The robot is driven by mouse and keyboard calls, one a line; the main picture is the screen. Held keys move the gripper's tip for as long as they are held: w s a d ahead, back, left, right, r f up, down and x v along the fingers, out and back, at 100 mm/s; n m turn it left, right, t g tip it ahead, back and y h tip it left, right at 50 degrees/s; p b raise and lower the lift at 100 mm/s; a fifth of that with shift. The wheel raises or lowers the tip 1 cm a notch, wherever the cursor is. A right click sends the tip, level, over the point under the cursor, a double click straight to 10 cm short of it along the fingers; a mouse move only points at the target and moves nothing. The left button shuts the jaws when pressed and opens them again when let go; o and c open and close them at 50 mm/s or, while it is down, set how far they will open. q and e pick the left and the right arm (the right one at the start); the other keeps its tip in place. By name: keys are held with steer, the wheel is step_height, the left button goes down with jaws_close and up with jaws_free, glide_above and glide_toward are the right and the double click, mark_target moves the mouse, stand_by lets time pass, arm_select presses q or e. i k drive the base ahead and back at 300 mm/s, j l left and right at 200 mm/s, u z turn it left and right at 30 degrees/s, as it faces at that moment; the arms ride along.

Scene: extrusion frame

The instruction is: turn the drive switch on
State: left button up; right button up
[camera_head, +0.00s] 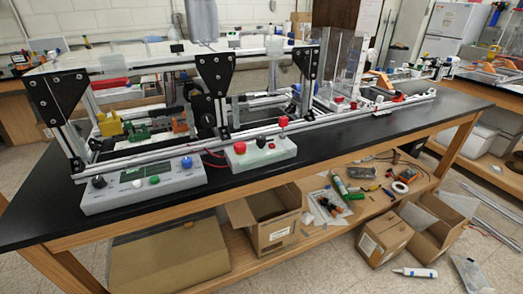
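A grey control box (110,200) sits at the front left edge of the black bench top. It carries a dark display (145,172), a black knob (98,181), and a green, a white and a blue button or knob. To its right is a second light grey box (265,158) with a red button (240,147) and an upright red-topped part (283,122). No label is readable, so I cannot tell which control is the drive switch or its setting. Neither of my grippers is in view.
An aluminium extrusion frame (262,132) with black corner plates (215,73) stands behind the boxes along the bench (340,137). A clear upright panel (342,62) is at its right. Open cardboard boxes (268,220) and loose tools lie below. The space before the boxes looks clear.

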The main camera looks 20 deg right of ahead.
mark_target(262, 142)
steer(key=i+l+z, duration=0.1)
steer(key=z, duration=0.25)
steer(key=i+z, duration=0.25)
steer(key=z, duration=0.15)
steer(key=i+z, duration=0.2)
steer(key=z, duration=0.15)
